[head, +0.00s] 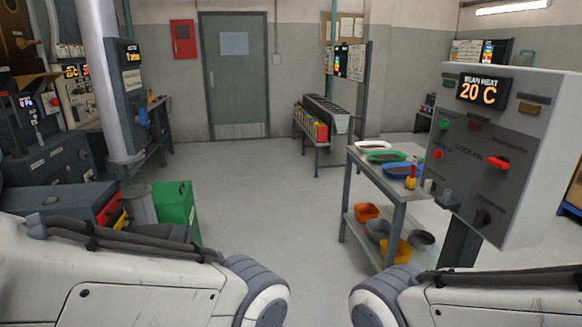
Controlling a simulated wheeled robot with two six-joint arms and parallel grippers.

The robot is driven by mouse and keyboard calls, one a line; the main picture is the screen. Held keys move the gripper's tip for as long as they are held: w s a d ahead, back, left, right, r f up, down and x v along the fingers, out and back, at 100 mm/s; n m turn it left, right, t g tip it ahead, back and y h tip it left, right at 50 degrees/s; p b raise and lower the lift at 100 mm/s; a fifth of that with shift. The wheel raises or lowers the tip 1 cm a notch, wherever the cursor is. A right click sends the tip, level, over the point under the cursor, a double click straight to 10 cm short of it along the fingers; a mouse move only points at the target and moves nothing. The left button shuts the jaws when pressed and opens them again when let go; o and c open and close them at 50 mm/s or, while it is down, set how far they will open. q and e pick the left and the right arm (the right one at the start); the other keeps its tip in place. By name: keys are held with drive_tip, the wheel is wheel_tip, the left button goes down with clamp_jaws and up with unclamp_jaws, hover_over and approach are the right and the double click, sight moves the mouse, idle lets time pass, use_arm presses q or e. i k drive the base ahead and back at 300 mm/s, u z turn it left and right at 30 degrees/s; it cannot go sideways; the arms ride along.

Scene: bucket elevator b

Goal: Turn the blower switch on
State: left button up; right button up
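A grey control panel (500,160) stands at the right on a dark post. A display (481,93) on its top edge reads "BEAN HEAT 20 C". Its face carries a green button (444,124), a small red button (437,154), a larger red switch (497,162) and a dark knob (482,218). A grey knob (446,200) sits at its lower left edge. The labels are too small to read surely, so I cannot tell which control is the blower switch. Parts of both my arms show at the bottom, but neither gripper is in view.
A grey table (396,190) with trays on top and bowls below stands left of the panel. A green bin (175,208) and dark machines (55,170) stand at the left. A grey door (234,75) is at the back. The middle floor is clear.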

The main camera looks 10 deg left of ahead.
sight(153, 130)
drive_tip(key=z, duration=0.05)
drive_tip(key=i, duration=2)
drive_tip(key=u, duration=1.05)
drive_tip(key=i, duration=1.5)
drive_tip(key=u, duration=0.7)
